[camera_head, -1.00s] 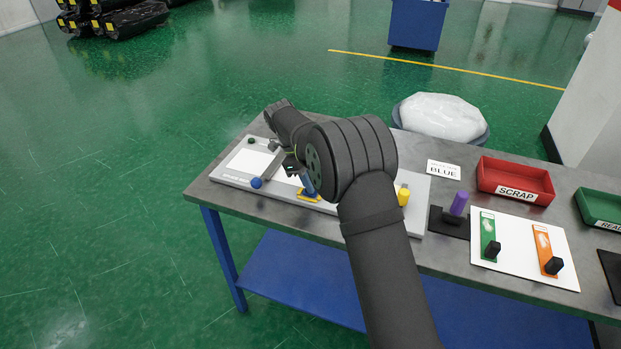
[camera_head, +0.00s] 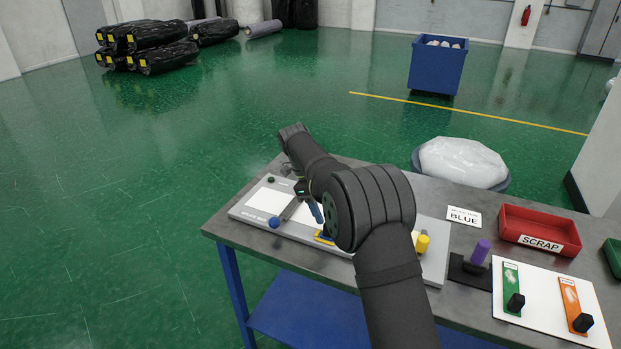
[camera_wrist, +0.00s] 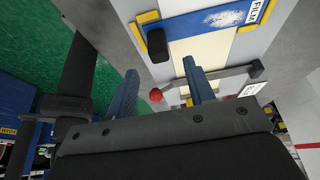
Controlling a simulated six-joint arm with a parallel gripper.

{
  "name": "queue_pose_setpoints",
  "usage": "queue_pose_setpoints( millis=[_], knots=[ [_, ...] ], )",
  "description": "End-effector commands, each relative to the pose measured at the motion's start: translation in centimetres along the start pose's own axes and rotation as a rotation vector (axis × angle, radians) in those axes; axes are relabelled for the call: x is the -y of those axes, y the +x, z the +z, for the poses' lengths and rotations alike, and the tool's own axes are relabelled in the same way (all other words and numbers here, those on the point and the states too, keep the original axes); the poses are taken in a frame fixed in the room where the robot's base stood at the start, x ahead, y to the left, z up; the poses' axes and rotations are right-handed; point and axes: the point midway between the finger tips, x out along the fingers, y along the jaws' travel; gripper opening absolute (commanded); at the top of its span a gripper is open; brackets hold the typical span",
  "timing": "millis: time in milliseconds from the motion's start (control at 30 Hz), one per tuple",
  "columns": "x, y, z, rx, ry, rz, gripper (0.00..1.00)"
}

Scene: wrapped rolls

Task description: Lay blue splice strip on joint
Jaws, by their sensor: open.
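In the wrist view the blue splice strip (camera_wrist: 222,19) lies on the pale splice board, with yellow guides (camera_wrist: 148,17) beside it. A black block (camera_wrist: 157,43) sits by its left end. In the head view my arm hides most of the strip; a yellow guide (camera_head: 322,237) shows beside the arm. My gripper (camera_wrist: 160,68) is open, its two blue fingers apart with nothing between them. It is close to the black block in the picture; the height gap is hard to tell. In the head view my gripper (camera_head: 310,208) is over the left half of the board (camera_head: 240,212).
Green (camera_head: 511,280) and orange (camera_head: 570,296) strips lie on a white card. A red SCRAP bin (camera_head: 540,226) stands behind them.

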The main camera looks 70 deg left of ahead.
Motion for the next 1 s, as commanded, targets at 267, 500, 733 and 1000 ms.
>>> queue_pose_setpoints(
  millis=[267, 500, 733, 1000],
  knots=[
    [0.0, -6.3, 0.1, 0.002, -0.001, -0.002, 0.49],
    [0.0, -9.9, 0.1, 0.002, -0.001, -0.002, 0.49],
    [-0.1, -11.7, 0.0, 0.003, -0.001, -0.004, 0.49],
    [-0.1, -12.0, 0.0, 0.003, -0.001, -0.004, 0.49]
  ],
)
